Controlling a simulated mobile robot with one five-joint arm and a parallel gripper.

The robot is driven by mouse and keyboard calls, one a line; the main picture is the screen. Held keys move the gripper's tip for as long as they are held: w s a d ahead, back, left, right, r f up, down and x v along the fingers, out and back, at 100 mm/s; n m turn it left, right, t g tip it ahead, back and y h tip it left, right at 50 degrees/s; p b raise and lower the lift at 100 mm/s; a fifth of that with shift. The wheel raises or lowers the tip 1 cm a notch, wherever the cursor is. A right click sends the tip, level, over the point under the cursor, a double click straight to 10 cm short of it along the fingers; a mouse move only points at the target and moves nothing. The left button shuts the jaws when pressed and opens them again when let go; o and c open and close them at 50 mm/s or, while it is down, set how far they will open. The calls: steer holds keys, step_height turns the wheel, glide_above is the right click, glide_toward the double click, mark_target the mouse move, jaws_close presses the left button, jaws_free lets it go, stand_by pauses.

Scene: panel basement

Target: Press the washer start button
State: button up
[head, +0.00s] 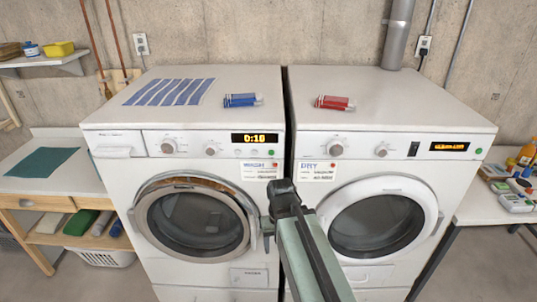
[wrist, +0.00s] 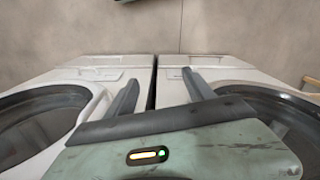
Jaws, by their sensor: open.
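The washer (head: 215,262) is the left white machine, with a round front door (head: 198,222). Its display (head: 254,138) reads 0:10, with a small green button (head: 271,152) just under it and a "WASH" label (head: 258,169) below. My gripper (head: 284,188) is in front of the gap between the two machines, lower and slightly right of the green button, apart from it. In the wrist view my gripper (wrist: 162,88) shows two dark fingers spread wide with nothing between them. I cannot tell whether the washer door is fully closed.
The dryer (head: 375,268) stands close on the right, with a lit display (head: 449,146) and a green button (head: 478,151). A blue packet (head: 240,100), a red packet (head: 333,103) and a striped cloth (head: 170,91) lie on the tops. Tables flank both sides.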

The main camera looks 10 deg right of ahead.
jaws_close()
steer(key=shift+d, duration=0.1)
stand_by(1.4)
